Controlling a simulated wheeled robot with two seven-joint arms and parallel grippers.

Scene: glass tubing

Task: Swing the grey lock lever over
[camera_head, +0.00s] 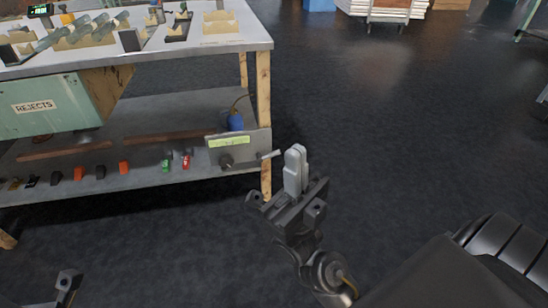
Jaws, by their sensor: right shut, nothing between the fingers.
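A grey box (246,147) with a pale green label is at the right end of the bench's lower shelf. A dark round knob (226,161) is on its front. A short light-grey lever (271,154) sticks out at its right side, pointing right. My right gripper (295,150) is shut and empty, its pale fingers pointing up. In the picture it is just right of the lever's tip with a small gap; the depth between them is hard to judge. Part of my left gripper (66,284) shows at the bottom left; its fingers cannot be made out.
The workbench (150,62) carries glass tubes (82,30) and wooden blocks on top. A green REJECTS bin (40,106) hangs under it. Several small coloured clamps (123,168) line the lower shelf. A blue bottle (236,120) stands behind the box. The floor (400,130) to the right is clear.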

